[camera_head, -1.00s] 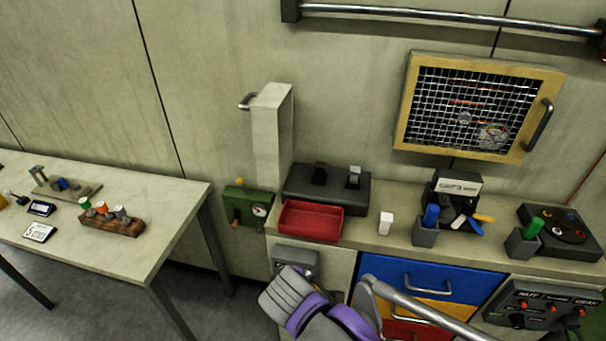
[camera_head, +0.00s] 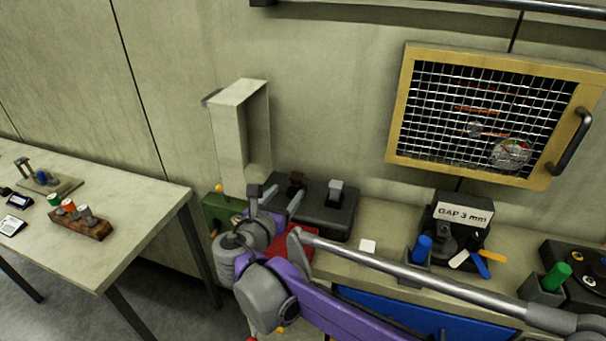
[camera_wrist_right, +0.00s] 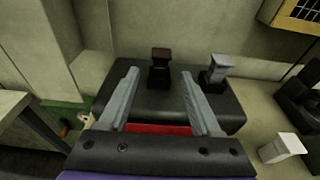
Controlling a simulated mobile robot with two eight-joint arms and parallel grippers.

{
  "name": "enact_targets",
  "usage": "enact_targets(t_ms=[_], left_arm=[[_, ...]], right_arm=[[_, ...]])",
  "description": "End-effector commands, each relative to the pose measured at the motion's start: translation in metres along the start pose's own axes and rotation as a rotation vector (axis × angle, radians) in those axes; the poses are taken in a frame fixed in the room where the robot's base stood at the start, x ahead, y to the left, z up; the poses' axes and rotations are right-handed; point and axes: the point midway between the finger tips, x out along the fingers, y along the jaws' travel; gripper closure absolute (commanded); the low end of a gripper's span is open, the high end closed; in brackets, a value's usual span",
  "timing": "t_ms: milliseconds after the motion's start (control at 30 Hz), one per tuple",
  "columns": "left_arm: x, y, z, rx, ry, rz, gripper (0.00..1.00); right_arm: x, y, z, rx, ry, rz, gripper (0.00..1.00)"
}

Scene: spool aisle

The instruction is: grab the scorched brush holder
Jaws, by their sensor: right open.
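A dark brown, scorched-looking brush holder (camera_head: 296,183) stands upright on a black block (camera_head: 318,216). In the right wrist view the same dark holder (camera_wrist_right: 160,66) shows between and beyond my fingertips, standing on the block (camera_wrist_right: 152,100). A light grey holder (camera_head: 336,190) stands to its right; it also shows in the wrist view (camera_wrist_right: 216,70). My right gripper (camera_head: 276,194) is open and empty, in front of the dark holder. Its fingers (camera_wrist_right: 160,78) appear apart from it. My left gripper is not in view.
A red tray (camera_wrist_right: 158,129) lies in front of the block, partly hidden by my gripper. A pale wall box (camera_head: 240,135) rises at the left. A white block (camera_head: 368,246), a blue-handled tool in a grey cup (camera_head: 415,256) and a gap gauge stand (camera_head: 460,222) are to the right.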

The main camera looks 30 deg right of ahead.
Motion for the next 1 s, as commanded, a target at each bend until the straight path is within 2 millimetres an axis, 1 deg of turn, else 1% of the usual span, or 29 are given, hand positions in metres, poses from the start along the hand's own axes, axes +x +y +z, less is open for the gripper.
enact_targets(t_ms=[67, 133, 400, 633, 833, 900, 1000], left_arm=[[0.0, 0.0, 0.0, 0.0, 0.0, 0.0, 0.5], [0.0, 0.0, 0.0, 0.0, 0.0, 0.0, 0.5], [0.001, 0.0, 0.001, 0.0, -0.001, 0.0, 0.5], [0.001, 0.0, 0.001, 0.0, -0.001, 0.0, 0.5], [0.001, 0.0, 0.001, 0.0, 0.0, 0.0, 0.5], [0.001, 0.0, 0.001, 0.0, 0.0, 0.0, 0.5], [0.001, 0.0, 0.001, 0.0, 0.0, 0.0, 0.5]], right_arm=[[0.001, 0.0, 0.0, 0.0, 0.0, 0.0, 0.35], [0.005, 0.0, 0.0, 0.001, 0.0, -0.002, 0.35], [0.046, -0.001, -0.001, 0.001, 0.0, -0.003, 0.35], [0.064, -0.001, -0.001, 0.002, 0.001, -0.002, 0.35], [0.095, -0.001, -0.003, 0.003, 0.001, -0.003, 0.35], [0.103, 0.0, -0.003, 0.003, 0.001, -0.002, 0.35], [0.108, 0.0, -0.003, 0.003, 0.001, -0.001, 0.35]])
